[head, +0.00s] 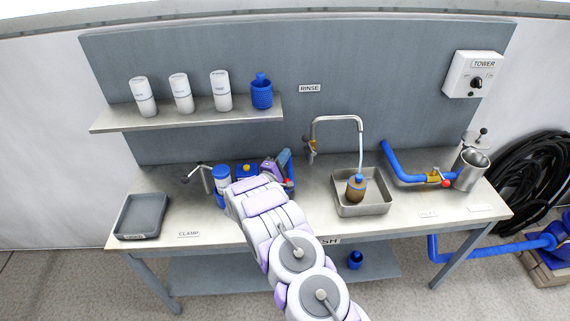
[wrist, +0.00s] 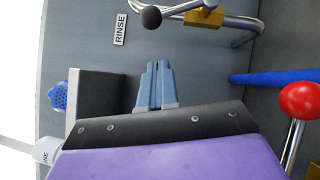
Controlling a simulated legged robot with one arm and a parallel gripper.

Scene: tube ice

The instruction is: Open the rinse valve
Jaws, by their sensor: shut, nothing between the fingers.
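The rinse tap (head: 336,121) is a curved metal spout on the bench's back edge, with a yellow valve body (head: 312,146) at its base. The wrist view shows the yellow valve body (wrist: 203,18) and a lever with a black ball knob (wrist: 151,17). My gripper (wrist: 157,66) is shut and empty, apart from the knob, with its fingertips toward the grey back panel. In the head view my gripper (head: 273,166) is left of the tap.
A shelf (head: 190,115) with white bottles and a blue bottle is at upper left. A red ball on a metal rod (wrist: 300,100) is at right in the wrist view. A blue hose (head: 398,165) lies right of the basin.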

